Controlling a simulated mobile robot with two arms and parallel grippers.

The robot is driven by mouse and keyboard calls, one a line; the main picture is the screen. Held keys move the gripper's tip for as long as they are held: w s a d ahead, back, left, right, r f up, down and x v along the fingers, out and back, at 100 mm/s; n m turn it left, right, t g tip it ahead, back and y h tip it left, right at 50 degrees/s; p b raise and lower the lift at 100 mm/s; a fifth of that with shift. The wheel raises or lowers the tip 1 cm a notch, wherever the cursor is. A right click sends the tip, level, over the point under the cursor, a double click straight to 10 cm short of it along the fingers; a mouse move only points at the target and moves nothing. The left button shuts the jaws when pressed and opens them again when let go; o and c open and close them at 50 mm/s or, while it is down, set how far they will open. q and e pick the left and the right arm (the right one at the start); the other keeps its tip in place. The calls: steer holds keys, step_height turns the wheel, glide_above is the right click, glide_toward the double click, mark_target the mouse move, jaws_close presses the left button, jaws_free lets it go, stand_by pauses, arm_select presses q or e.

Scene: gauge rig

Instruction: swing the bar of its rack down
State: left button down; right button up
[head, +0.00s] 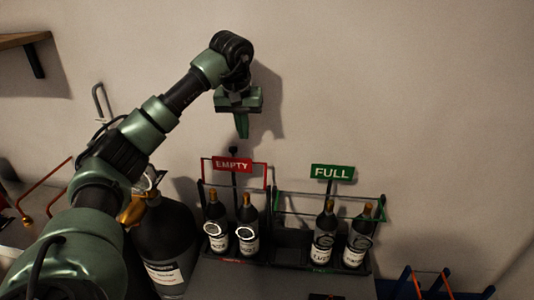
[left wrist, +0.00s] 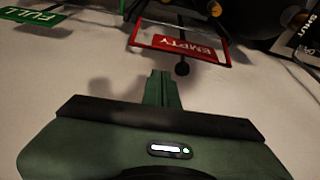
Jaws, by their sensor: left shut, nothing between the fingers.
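My left gripper (head: 242,128) is shut and empty, pointing down above the rack with the red EMPTY sign (head: 232,165). In the left wrist view its fingers (left wrist: 160,78) show against the pale wall, apart from the red bar (left wrist: 180,47). That bar is a red frame that stands up around the sign, above the two bottles in this rack (head: 229,262). A black knob (head: 233,150) sits just above the sign, below my fingertips. The rack with the green FULL sign (head: 332,172) stands to the right, with a green bar (head: 310,214) around its two bottles. My right gripper is not in view.
A large dark cylinder (head: 163,235) with a white label stands left of the racks, close to my left arm. A blue and orange stand (head: 430,283) is at the lower right. The wall above the FULL rack is clear.

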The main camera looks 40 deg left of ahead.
mark_target(247, 153)
arm_select(q)
steer(key=p+x, duration=0.2)
steer(key=x, duration=0.7)
steer(key=shift+w+f, duration=0.1)
steer(key=shift+f, duration=0.25)
steer(key=shift+a, duration=0.1)
steer(key=shift+m, duration=0.3)
